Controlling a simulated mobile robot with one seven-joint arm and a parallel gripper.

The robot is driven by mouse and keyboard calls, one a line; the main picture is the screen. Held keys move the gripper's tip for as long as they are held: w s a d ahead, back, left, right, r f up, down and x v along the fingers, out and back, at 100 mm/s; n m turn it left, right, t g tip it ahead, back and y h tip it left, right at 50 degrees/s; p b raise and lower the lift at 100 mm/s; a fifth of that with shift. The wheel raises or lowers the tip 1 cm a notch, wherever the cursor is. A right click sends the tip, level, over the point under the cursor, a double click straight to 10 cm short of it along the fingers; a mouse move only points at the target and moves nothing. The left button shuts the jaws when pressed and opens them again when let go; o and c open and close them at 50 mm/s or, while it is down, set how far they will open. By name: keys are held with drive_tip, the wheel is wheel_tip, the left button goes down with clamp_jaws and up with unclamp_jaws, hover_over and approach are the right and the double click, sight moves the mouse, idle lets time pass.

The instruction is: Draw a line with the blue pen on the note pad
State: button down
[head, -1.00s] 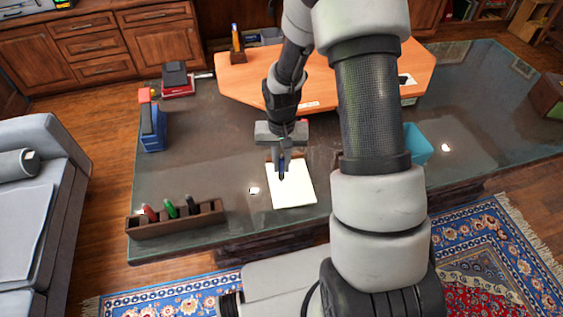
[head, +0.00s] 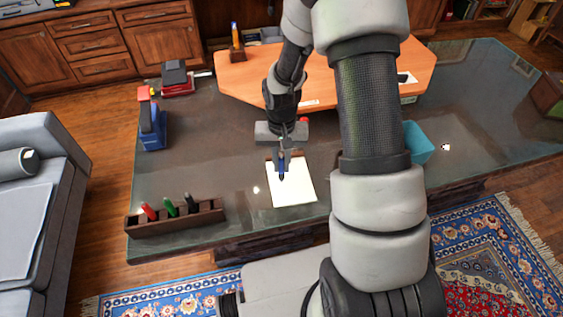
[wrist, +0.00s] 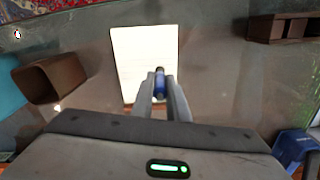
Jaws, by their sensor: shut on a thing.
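The note pad (head: 293,188) is a white sheet with a brown top edge, lying on the glass table in front of my arm. It also shows in the wrist view (wrist: 138,50). My gripper (head: 282,155) is over the pad's upper part, shut on the blue pen (head: 282,168). The pen points down with its dark tip over the pad; I cannot tell whether the tip touches the paper. In the wrist view the blue pen (wrist: 160,84) sits between the two grey fingers. No line can be made out on the visible paper.
A wooden holder (head: 150,227) with red, green and black pens stands at the table's front left. A blue object (head: 152,128) stands at the left edge, and a teal box (head: 416,143) is right of my arm. A brown cup-like container (wrist: 50,80) shows in the wrist view.

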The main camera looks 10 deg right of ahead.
drive_tip(key=shift+f, duration=0.2)
drive_tip(key=shift+d, duration=0.2)
drive_tip(key=shift+d, duration=0.55)
drive_tip(key=shift+s+d, duration=0.1)
drive_tip(key=shift+d, duration=0.6)
drive_tip(key=shift+d, duration=0.65)
